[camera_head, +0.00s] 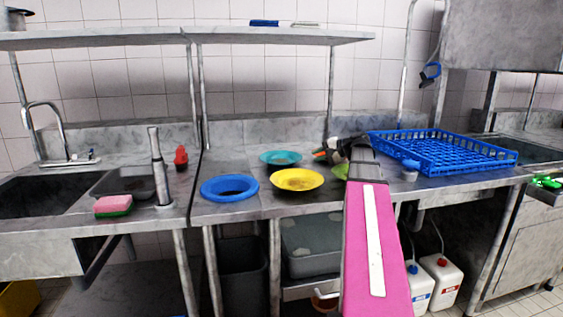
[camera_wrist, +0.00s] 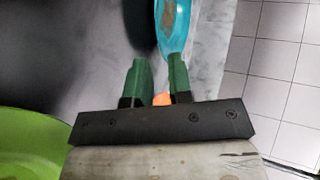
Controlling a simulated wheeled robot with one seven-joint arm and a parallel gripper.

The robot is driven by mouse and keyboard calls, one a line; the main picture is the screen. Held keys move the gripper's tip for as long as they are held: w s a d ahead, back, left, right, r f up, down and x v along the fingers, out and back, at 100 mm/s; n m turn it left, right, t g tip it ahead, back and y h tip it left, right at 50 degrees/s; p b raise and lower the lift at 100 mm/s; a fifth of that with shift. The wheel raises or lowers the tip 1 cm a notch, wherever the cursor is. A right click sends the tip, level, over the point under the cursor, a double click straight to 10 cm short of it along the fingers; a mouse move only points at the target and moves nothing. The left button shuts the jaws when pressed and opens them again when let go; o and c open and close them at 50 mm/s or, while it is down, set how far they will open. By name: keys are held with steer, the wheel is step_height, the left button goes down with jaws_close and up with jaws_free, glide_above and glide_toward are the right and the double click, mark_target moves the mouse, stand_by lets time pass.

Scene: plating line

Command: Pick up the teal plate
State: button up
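The teal plate (camera_head: 281,155) lies on the metal counter, behind the yellow plate. In the wrist view the teal plate (camera_wrist: 173,28) is at the top, seen as a narrow ellipse with a brownish patch inside. My gripper (camera_head: 318,153) is just right of the teal plate in the head view. In the wrist view my gripper (camera_wrist: 158,60) has two green fingers apart, with the plate's near rim at or just beyond the fingertips. Whether they touch I cannot tell. An orange patch shows between the finger bases.
A yellow plate (camera_head: 297,179) and a blue plate (camera_head: 230,187) lie in front of the teal plate. A lime-green plate (camera_wrist: 30,145) is partly hidden by my arm in the head view. A blue rack (camera_head: 445,152) stands right; a sink (camera_head: 40,193) is left.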

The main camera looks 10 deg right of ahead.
mark_target(299, 160)
steer(key=x, duration=0.9)
steer(key=shift+w+d+f, duration=0.2)
steer(key=shift+w+d, duration=0.05)
steer(key=shift+w, duration=0.05)
jaws_close()
